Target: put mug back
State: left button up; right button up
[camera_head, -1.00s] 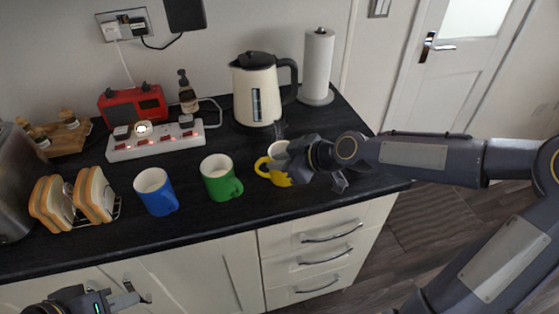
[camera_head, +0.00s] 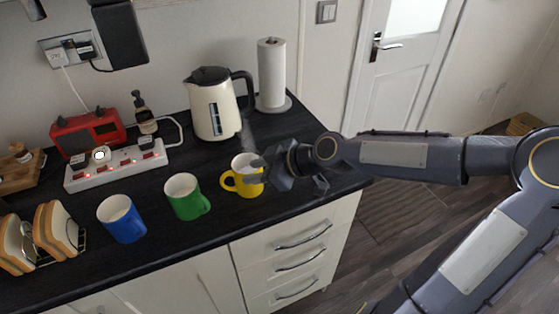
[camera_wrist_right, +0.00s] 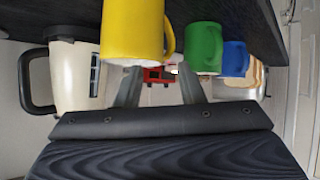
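The yellow mug (camera_head: 245,183) stands upright on the dark worktop near its front right, its handle to the left. My right gripper (camera_head: 260,172) is at the mug's right side, its fingers overlapping the mug's edge in the head view. In the right wrist view the two fingers (camera_wrist_right: 161,82) are spread, and the yellow mug (camera_wrist_right: 132,30) covers one fingertip. I cannot tell whether they touch. The green mug (camera_head: 184,199) and blue mug (camera_head: 120,222) stand upright in a row to the left. My left gripper is out of view.
A cream kettle (camera_head: 213,115) with steam near it stands behind the mugs, and a paper towel roll (camera_head: 271,75) stands to its right. A power strip (camera_head: 117,167), red radio (camera_head: 88,134) and toast rack (camera_head: 80,240) are on the left. Drawers (camera_head: 290,250) are below.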

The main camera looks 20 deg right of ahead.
jog(key=p+v, duration=0.4)
jog(key=v, duration=0.3)
jog(key=s+a+f+m+g+h, duration=0.25)
jog(key=s+f+g+h, duration=0.2)
jog(key=s+f, duration=0.35)
jog(key=s+d+r+m+t, duration=0.2)
jog(key=s+d+r+m, duration=0.1)
jog(key=s+r+m, duration=0.5)
jog(key=s+m, duration=0.1)
jog(key=s, duration=0.2)
jog(key=shift+s+m, duration=0.2)
jog(key=shift+m, duration=0.15)
jog(key=shift+y, duration=0.25)
